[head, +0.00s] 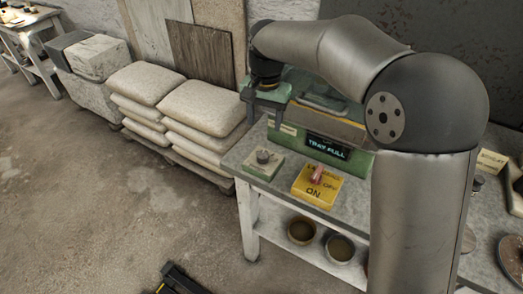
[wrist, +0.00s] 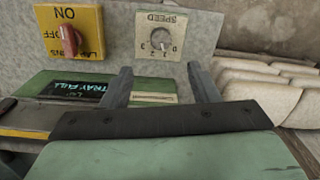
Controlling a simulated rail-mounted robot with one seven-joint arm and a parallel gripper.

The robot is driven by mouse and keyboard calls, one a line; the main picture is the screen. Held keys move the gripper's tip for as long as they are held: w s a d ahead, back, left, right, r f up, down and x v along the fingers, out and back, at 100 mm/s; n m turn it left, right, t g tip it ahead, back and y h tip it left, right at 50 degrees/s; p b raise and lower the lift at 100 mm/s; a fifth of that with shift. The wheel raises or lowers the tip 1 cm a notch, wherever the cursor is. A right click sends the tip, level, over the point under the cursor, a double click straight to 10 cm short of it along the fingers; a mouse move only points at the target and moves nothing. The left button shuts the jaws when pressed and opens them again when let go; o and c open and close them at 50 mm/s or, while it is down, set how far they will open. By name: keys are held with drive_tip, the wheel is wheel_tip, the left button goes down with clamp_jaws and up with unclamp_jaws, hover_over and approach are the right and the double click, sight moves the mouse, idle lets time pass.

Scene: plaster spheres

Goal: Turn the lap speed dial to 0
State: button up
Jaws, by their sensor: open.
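The speed dial (head: 263,156) is a dark round knob on a pale square plate at the table's near left corner. In the wrist view the dial (wrist: 161,39) shows grey, with the word SPEED and small numbers around it, among them 0 and 3. Which number its pointer marks is too small to tell. My gripper (head: 262,97) is above the left part of the green machine, behind the dial. In the wrist view my gripper (wrist: 161,84) has its two fingers wide apart with nothing between them; the dial is beyond the fingertips, apart from them.
A yellow ON/OFF switch box (head: 317,187) with a red lever stands right of the dial. The green machine (head: 290,143) behind has a display reading TRAY FULL. Stacked pale sacks (head: 203,108) stand left of the table. Bowls (head: 301,231) sit on the lower shelf.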

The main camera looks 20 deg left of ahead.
sight(263, 155)
drive_tip(key=f, duration=1.2)
drive_tip(key=shift+a+f, duration=0.2)
drive_tip(key=shift+f, duration=0.1)
drive_tip(key=c, duration=1)
